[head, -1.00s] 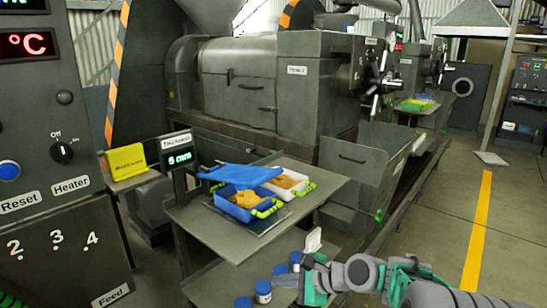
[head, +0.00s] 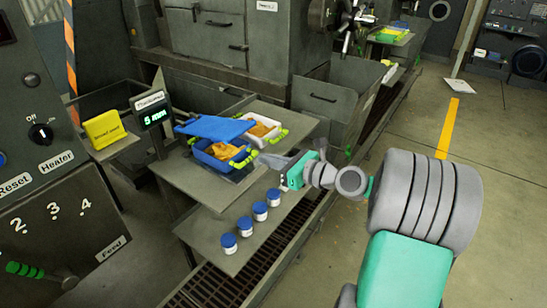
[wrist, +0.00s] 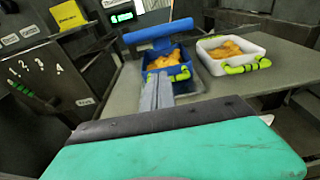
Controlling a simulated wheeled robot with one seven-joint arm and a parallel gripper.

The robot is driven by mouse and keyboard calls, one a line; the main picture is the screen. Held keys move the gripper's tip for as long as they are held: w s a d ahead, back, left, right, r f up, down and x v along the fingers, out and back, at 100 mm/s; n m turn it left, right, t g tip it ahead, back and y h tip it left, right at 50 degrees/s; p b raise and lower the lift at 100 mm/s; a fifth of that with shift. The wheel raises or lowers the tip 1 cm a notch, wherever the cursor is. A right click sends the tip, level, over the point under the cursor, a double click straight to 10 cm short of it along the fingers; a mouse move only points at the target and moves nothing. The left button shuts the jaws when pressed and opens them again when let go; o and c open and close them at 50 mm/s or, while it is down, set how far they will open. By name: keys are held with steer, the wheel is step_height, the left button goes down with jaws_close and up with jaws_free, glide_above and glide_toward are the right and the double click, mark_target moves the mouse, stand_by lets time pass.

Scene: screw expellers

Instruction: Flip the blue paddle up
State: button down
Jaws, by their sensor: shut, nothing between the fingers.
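The flat blue paddle (head: 213,128) lies nearly level at the back left of a blue bin (head: 222,155) of orange-brown pieces. In the wrist view the blue paddle (wrist: 158,32) stretches behind the blue bin (wrist: 165,58). My gripper (head: 262,160) is shut and empty, just right of the blue bin's green handle. In the wrist view my gripper (wrist: 159,80) points toward the bin's front. I see it apart from the paddle; whether it touches the bin I cannot tell.
A white bin (head: 262,131) with similar pieces and green handles stands right of the blue bin on the grey table (head: 205,182). Several blue-capped jars (head: 259,210) stand on a lower shelf. A display (head: 154,117) and yellow sign (head: 103,128) stand left. Floor at right is open.

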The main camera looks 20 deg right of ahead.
steer(key=x, duration=0.5)
steer(key=shift+w+a, duration=0.3)
steer(key=r, duration=0.1)
steer(key=r+p, duration=0.1)
steer(key=shift+w+a+r, duration=0.2)
steer(key=shift+w+r, duration=0.15)
steer(key=shift+r, duration=0.05)
steer(key=shift+w+a+r, duration=0.1)
steer(key=shift+w+r, duration=0.1)
steer(key=shift+r, duration=0.15)
